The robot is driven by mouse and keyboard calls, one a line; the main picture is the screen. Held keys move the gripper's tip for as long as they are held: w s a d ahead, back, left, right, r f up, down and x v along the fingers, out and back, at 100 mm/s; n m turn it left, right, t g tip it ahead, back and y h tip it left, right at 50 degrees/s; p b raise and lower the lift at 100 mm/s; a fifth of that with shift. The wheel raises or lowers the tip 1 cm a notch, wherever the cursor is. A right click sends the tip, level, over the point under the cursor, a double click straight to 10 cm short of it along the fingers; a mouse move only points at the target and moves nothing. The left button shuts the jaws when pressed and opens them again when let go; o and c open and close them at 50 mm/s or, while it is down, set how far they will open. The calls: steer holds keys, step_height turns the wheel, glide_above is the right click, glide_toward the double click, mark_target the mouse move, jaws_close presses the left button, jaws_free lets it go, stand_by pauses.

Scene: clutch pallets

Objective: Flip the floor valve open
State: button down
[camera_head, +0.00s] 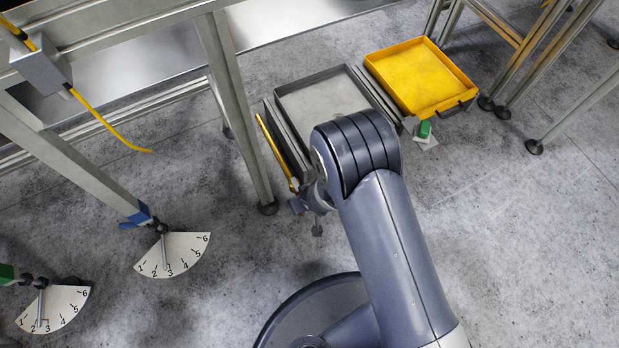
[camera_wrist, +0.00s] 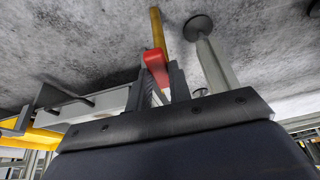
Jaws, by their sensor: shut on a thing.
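The floor valve's red lever (camera_wrist: 154,62) shows in the wrist view, in line with a yellow pipe (camera_wrist: 157,24) that runs along the grey floor. My gripper (camera_wrist: 160,84) is shut on the red lever, with a finger on each side of it. In the head view my gripper is mostly hidden behind my arm, low beside the yellow pipe (camera_head: 273,152). The red lever and the valve body cannot be made out in the head view.
A grey tray (camera_head: 284,96) and a yellow tray (camera_head: 373,63) lie behind my arm, with a green handle (camera_head: 425,129) beside them. A bench leg (camera_head: 238,115) stands just left of the pipe. Two numbered dials (camera_head: 185,262) (camera_head: 65,310) are at left.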

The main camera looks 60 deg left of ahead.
steer(key=c, duration=1.3)
jaws_free()
steer(key=p+v, duration=0.3)
steer(key=v, duration=0.7)
steer(key=shift+d+r, duration=0.15)
steer(key=shift+r, duration=0.2)
steer(key=shift+f, duration=0.1)
steer(key=b+x, duration=0.3)
steer(key=x, duration=0.7)
steer(key=shift+a+f, duration=0.2)
steer(key=shift+f, duration=0.15)
steer(key=shift+w+r, duration=0.1)
